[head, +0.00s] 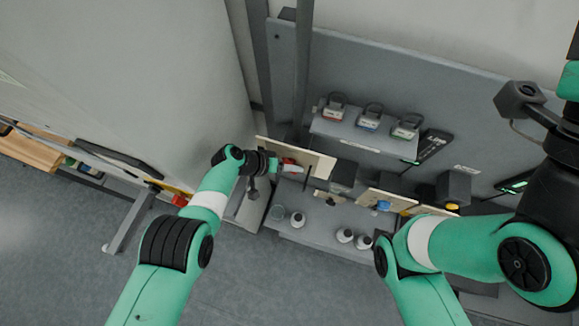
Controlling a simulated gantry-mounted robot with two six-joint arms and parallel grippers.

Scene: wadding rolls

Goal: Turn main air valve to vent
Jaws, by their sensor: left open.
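A red valve handle (289,162) sits on a beige panel (319,165) at the left end of the grey station. My left gripper (284,167) is open at this handle, coming from the left. I cannot tell whether its fingers touch the handle, and the handle's exact angle and any vent marking are too small to read. A blue knob (382,206) sits on another beige panel to the right. My right arm shows at the right, but its gripper is not in view.
Several padlocks, including a red-marked one (335,106), stand on a grey shelf (350,134) above. White round pots (297,219) stand on the lower ledge. A black box (343,175) sits right of the left panel. A large pale panel fills the left.

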